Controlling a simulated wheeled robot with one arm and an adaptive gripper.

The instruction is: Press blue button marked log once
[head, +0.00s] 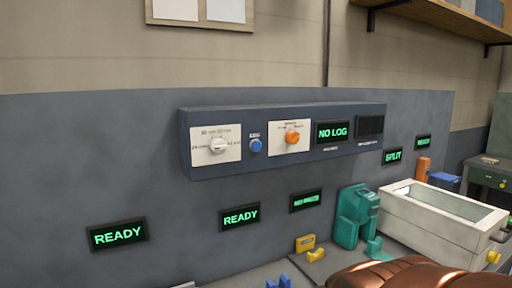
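A small round blue button (256,145) sits on the front of a long dark blue control box (364,145) on the wall. A small label above the button is too small to read. On its left is a white plate with a white knob (219,146). On its right is a white plate with an orange knob (292,138). A display (332,132) farther right on the box reads "NO LOG" in green. My gripper is not in view, and nothing covers the button.
Below the box are green "READY" displays (118,235) on the wall. A teal device (352,218), a yellow block (306,243) and a white glass-topped case (440,222) stand at lower right. A brown rounded shape of unclear kind fills the bottom edge.

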